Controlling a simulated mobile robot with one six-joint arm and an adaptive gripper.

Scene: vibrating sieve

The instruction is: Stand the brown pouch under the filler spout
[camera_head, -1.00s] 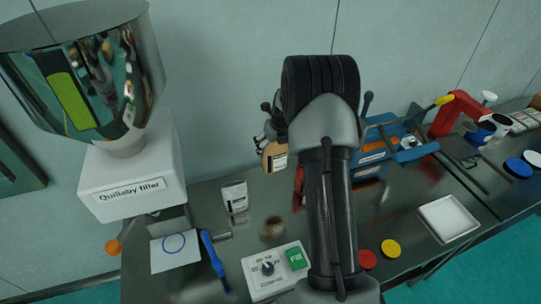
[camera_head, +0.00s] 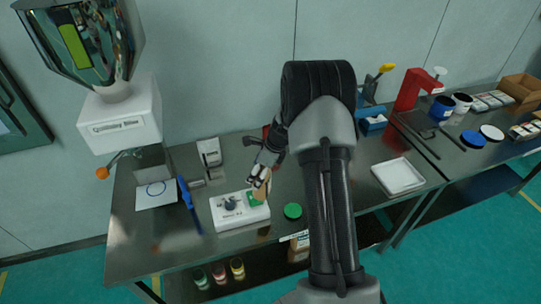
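The brown pouch (camera_head: 262,191) is small in the view, held at my gripper (camera_head: 260,177), low over the right end of the control box. My fingers appear closed on its upper part; whether its bottom touches anything is unclear. The white filler (camera_head: 120,127) with a steel hopper stands at the left, labelled "Quillaby filler". Its spout underside is hard to make out.
A blue-handled tool (camera_head: 187,198) lies beside the sheet. The white control box (camera_head: 235,209) sits at the table's front, with a green lid (camera_head: 292,211) to its right. A white tray (camera_head: 398,177) lies farther right.

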